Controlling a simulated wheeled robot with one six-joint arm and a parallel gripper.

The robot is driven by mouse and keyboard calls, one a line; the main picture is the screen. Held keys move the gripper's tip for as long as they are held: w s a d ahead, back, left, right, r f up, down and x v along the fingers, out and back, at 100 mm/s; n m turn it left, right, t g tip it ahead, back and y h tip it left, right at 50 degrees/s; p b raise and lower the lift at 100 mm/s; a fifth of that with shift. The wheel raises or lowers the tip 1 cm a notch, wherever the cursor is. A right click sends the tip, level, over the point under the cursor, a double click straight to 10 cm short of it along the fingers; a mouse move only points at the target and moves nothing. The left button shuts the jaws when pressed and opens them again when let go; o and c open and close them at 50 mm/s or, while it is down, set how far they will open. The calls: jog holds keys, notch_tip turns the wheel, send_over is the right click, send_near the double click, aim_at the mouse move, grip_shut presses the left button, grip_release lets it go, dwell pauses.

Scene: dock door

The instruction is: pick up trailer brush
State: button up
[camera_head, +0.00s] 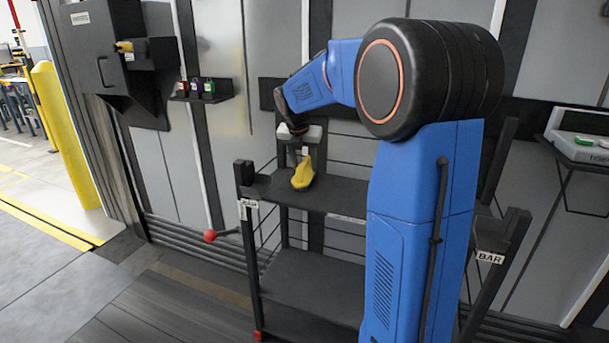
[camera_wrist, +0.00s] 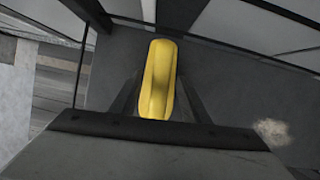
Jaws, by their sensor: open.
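A yellow object, which I take to be the trailer brush (camera_head: 302,176), is at the left end of the upper shelf of a dark rack (camera_head: 340,196). My gripper (camera_head: 304,152) points down right above it, its jaws open. In the wrist view the brush (camera_wrist: 158,78) is a long, rounded yellow shape lying between the two dark fingers of my gripper (camera_wrist: 160,98). A finger shows on each side of it, and I cannot tell whether either touches it. Its lower end is hidden by the gripper body. No bristles are visible.
My blue arm hides the rack's right part. A post labelled BAR (camera_head: 490,258) stands at right. A lever with a red knob (camera_head: 210,236) sticks out left of the rack. A small wall shelf (camera_head: 202,95) holds several small items. Floor at lower left is clear.

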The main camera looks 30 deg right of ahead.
jog(key=shift+d+f, duration=0.1)
jog(key=shift+f, duration=0.2)
grip_shut()
